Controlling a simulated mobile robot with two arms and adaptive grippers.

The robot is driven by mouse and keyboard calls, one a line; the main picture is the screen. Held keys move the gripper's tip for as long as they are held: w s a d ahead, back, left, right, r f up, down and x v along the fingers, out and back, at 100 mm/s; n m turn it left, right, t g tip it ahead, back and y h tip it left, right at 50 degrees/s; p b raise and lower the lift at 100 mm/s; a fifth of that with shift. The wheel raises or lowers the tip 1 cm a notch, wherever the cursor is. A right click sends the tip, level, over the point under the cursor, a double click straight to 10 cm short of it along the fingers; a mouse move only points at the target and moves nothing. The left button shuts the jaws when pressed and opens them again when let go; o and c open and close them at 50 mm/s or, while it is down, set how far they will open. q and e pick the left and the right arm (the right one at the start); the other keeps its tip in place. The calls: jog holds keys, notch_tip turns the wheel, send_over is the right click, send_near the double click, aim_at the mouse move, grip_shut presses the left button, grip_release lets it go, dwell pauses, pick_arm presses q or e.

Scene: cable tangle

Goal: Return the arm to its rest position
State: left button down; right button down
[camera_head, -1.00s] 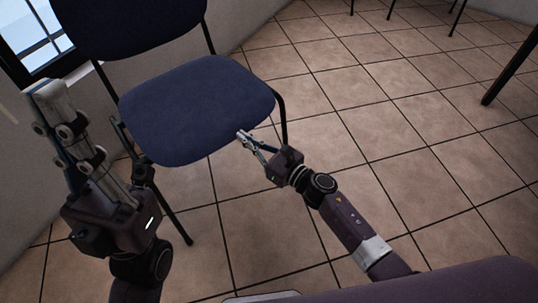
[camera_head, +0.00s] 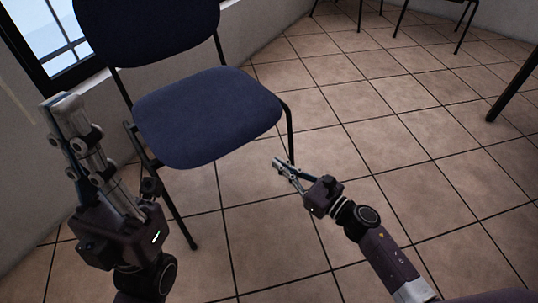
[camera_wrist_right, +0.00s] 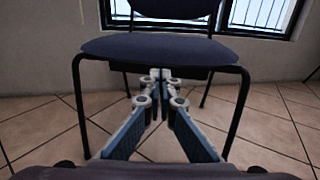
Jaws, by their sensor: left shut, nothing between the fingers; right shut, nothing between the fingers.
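My left gripper (camera_head: 66,106) is at the left of the head view, pointing up, shut and empty, in front of the wall and beside the chair. My right gripper (camera_head: 277,163) is shut and empty, in front of the chair's right front leg and below the seat's right edge. In the right wrist view its fingertips (camera_wrist_right: 160,75) meet in the middle, with the chair behind them. No cable shows in any view.
A dark blue chair (camera_head: 205,115) stands close ahead, its seat also wide across the right wrist view (camera_wrist_right: 110,47). A window (camera_head: 50,40) is at the upper left. Tiled floor (camera_head: 390,150) lies open to the right. Dark furniture legs (camera_head: 515,80) show at the right edge.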

jog(key=shift+v, duration=1.35)
